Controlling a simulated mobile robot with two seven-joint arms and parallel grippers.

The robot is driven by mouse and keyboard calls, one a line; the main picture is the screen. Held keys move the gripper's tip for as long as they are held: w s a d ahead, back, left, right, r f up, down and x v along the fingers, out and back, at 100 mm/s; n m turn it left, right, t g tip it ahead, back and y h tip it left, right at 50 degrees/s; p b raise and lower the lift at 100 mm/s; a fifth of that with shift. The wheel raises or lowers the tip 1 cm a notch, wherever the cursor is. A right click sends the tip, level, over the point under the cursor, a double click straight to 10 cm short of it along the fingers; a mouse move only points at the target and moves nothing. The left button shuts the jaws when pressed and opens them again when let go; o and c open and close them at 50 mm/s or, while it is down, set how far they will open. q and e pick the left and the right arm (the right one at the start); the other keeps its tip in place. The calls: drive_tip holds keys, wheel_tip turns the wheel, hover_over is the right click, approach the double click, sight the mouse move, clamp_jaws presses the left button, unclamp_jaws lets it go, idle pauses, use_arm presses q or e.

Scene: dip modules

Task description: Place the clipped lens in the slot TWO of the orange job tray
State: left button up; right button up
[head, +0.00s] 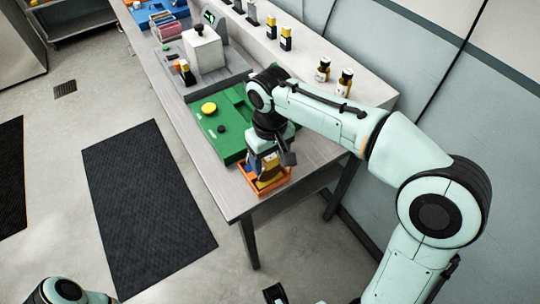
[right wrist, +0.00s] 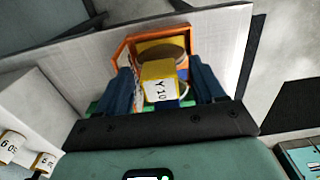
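The orange job tray (head: 247,181) sits at the near corner of the bench, and its rim also shows in the right wrist view (right wrist: 121,52). My right gripper (head: 270,163) is low over the tray, pointing down. In the right wrist view its two dark blue fingers (right wrist: 167,85) stand wide apart. Between them is a yellow block (right wrist: 158,70) with a white label reading "Y10" and a pale ring beside it, perhaps the clipped lens. A gap shows beside the block. A round tan piece lies in the tray beyond it. Slot markings are hidden.
A green board (head: 228,128) with a yellow round piece (head: 209,107) lies behind the tray. A grey-white box (head: 204,50) stands farther back. Small labelled bottles (head: 344,82) stand on the raised right shelf. The bench's front edge is close to the tray.

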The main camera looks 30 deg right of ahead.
wheel_tip(320, 180, up, 12)
drive_tip(key=p, duration=0.3)
drive_tip(key=shift+r, duration=0.2)
idle(0.6)
